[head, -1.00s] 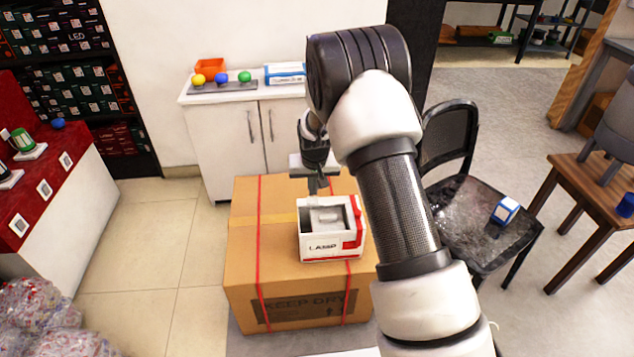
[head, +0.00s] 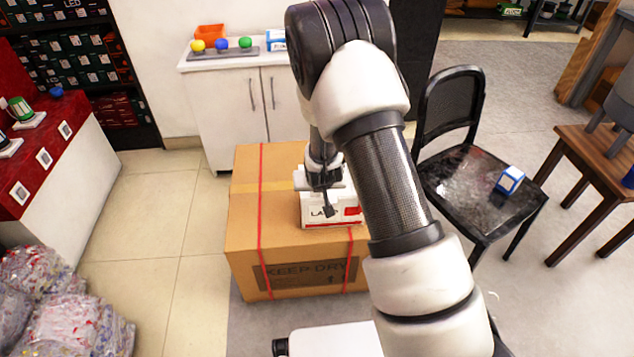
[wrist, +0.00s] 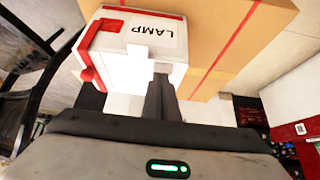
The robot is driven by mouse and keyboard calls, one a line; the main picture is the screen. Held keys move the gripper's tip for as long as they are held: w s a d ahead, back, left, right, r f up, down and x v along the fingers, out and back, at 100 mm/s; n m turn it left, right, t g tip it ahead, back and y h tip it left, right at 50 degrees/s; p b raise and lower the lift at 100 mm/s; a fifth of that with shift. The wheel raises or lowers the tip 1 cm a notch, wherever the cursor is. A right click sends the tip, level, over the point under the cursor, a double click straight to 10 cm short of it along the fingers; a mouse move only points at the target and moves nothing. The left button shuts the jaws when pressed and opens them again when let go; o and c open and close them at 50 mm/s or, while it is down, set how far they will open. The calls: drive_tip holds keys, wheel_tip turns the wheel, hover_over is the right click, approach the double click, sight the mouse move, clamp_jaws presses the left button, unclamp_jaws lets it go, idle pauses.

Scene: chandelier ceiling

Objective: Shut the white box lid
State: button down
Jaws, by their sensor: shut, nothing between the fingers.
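The white box (wrist: 112,66) has red trim and a LAMP label. It sits on a large cardboard carton, and its front also shows in the head view (head: 315,212). My gripper (head: 328,208) is shut and empty, pointing down over the box in the head view. It hides much of the box's top there. In the wrist view my shut fingers (wrist: 162,98) lie close against the box's plain white side; I cannot tell whether they touch. A plain white surface shows beside the label, but the lid's angle is unclear.
The cardboard carton (head: 243,215) with red straps carries the box. A black chair (head: 465,185) with a small blue-and-white box stands at the right. A white cabinet (head: 232,110) stands behind.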

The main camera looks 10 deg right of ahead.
drive_tip(key=shift+s+f, duration=0.25)
drive_tip(key=shift+f, duration=0.35)
drive_tip(key=shift+s+f, duration=0.1)
drive_tip(key=shift+f, duration=0.1)
